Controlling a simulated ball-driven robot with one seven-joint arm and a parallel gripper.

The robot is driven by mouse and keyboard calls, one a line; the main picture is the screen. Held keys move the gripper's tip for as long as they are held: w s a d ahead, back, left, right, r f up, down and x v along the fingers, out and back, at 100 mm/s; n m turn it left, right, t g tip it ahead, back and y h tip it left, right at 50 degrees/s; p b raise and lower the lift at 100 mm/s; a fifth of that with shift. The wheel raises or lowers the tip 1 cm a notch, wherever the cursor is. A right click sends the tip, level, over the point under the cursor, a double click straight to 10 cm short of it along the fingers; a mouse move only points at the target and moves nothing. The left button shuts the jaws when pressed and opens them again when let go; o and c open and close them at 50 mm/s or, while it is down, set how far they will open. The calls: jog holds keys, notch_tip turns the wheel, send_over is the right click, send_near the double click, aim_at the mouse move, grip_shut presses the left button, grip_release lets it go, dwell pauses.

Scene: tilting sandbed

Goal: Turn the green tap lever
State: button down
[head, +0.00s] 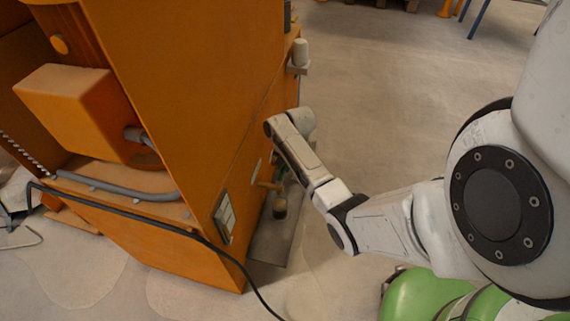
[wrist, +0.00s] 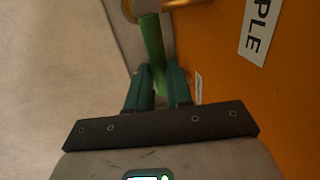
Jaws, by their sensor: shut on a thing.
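The green tap lever (wrist: 153,42) is a flat green bar, seen in the wrist view running down from a brass fitting (wrist: 128,10) at the top edge. My gripper (wrist: 159,72) has its two teal fingers closed on the lower end of the lever, one finger on each side. The fitting is partly cut off by the frame edge.
The orange machine's panel (wrist: 225,100) stands close on the right in the wrist view, with a white label (wrist: 261,27) ending in "PLE". A black cable (head: 120,214) runs along the machine's base onto the floor. Open floor (head: 400,75) lies to the machine's right.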

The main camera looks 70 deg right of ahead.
dwell(0.4)
jog(key=shift+s+a+r+m+p, duration=0.15)
jog(key=shift+r+m+p, duration=0.15)
jog(key=shift+p, duration=0.5)
jog(key=m+p, duration=0.1)
jog(key=s+m+p, duration=0.1)
jog(key=m+p, duration=0.1)
jog(key=s+m+h+p, duration=0.1)
jog(key=p, duration=0.1)
jog(key=shift+s+a+f+m, duration=0.15)
jog(key=shift+s+f+m, duration=0.1)
jog(key=shift+f+m, duration=0.05)
jog(key=c, duration=1)
grip_release()
jog(key=shift+c, duration=0.2)
jog(key=shift+r, duration=0.1)
